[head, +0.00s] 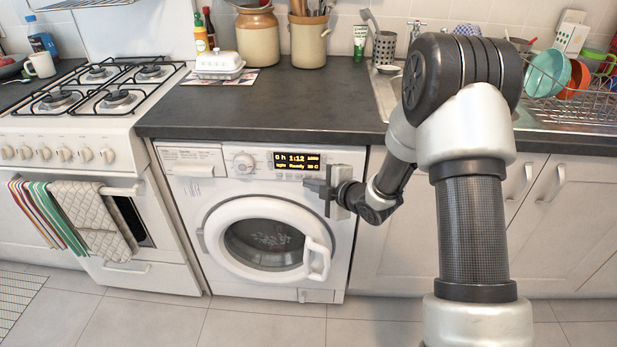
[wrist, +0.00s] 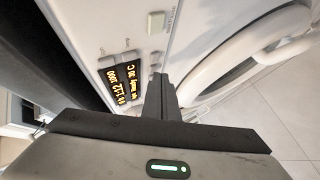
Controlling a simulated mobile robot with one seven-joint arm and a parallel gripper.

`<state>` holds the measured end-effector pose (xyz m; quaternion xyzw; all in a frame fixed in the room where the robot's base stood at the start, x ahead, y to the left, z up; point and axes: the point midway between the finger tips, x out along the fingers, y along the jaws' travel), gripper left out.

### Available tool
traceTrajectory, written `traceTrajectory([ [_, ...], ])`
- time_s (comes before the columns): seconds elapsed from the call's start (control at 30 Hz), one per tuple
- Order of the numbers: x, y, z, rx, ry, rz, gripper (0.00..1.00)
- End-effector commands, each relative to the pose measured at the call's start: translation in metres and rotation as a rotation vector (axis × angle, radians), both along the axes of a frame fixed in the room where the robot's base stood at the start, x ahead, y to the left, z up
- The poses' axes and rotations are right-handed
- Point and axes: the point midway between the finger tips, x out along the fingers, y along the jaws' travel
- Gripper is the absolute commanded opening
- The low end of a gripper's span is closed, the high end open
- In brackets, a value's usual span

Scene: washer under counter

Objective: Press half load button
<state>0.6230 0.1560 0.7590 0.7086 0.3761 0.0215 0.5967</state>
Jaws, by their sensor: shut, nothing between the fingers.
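The white washer (head: 205,215) stands under the counter, with a lit display (head: 297,161) on its upper front panel. My gripper (head: 308,184) is shut and empty, with its fingertips close to the panel just below the display's right part. In the wrist view, the shut fingers (wrist: 160,90) point at the panel beside the display (wrist: 121,82). Small pale buttons lie around the display, and a larger beige button (wrist: 156,21) sits farther up the picture. I cannot read which is the half load button, nor tell whether the fingertips touch the panel.
A round knob (head: 244,162) is left of the display. The dark counter (head: 300,108) overhangs above the panel. The round door (head: 265,240) with its handle (head: 317,260) is below. The stove (head: 90,140) stands left, and the white cupboards (head: 410,240) are right.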

Motion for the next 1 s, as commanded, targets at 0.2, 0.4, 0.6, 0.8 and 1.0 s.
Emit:
traceTrajectory([
  [0.2, 0.002, 0.000, 0.000, 0.000, 0.000, 0.000, 0.00],
  [0.4, 0.003, 0.000, 0.000, 0.000, 0.000, 0.000, 0.00],
  [0.6, -0.002, 0.000, -0.001, 0.000, 0.000, 0.000, 0.00],
  [0.8, -0.009, 0.000, 0.000, 0.000, 0.000, 0.000, 0.00],
  [1.0, -0.009, 0.000, 0.000, 0.000, 0.000, 0.000, 0.00],
])
